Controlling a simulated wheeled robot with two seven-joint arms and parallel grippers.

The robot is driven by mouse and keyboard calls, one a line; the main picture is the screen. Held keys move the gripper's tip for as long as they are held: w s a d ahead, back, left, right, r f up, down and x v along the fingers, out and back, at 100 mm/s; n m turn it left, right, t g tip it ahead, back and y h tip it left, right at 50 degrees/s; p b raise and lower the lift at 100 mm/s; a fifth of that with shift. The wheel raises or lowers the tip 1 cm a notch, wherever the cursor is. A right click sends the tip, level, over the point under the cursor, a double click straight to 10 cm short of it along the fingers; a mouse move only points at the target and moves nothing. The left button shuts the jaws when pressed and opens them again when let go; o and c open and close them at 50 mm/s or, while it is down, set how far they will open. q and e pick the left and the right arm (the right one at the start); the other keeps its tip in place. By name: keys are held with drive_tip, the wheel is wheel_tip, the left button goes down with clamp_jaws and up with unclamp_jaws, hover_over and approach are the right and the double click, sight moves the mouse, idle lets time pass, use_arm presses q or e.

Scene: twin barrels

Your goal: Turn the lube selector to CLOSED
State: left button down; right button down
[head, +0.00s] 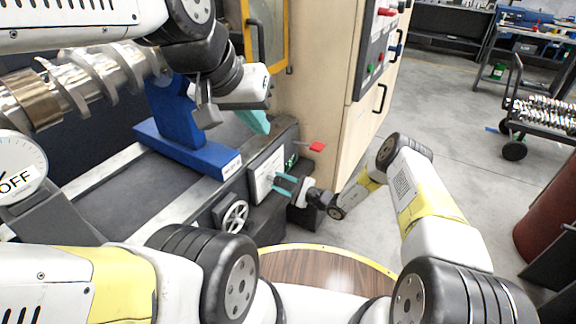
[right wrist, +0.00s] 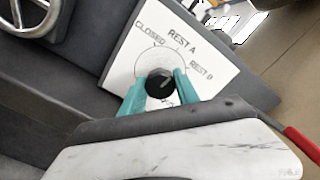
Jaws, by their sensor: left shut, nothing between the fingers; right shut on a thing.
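The lube selector is a black round knob (right wrist: 158,82) on a white label plate (right wrist: 205,52) in the right wrist view. The plate reads CLOSED at upper left, REST A at top and REST B at right; a further label below is partly hidden. I cannot tell surely which label the knob points to. My right gripper (right wrist: 155,88) is shut on the knob, one teal finger on each side. In the head view the right gripper (head: 283,184) reaches the plate (head: 264,172) from the right. My left gripper (head: 258,122) is shut and empty, above the machine bed.
A handwheel (head: 235,217) sits left of the plate. A red-ended lever (head: 316,147) sticks out to its right. A blue stand (head: 190,150) and a metal crankshaft (head: 90,78) are behind. A beige cabinet (head: 320,100) rises behind the plate. Open floor lies at right.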

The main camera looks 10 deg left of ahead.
drive_tip(key=n, duration=0.5)
drive_tip(key=shift+n, duration=0.3)
drive_tip(key=n, duration=0.4)
drive_tip(key=shift+n, duration=0.4)
drive_tip(key=c, duration=0.9)
unclamp_jaws()
drive_tip(key=v, duration=0.8)
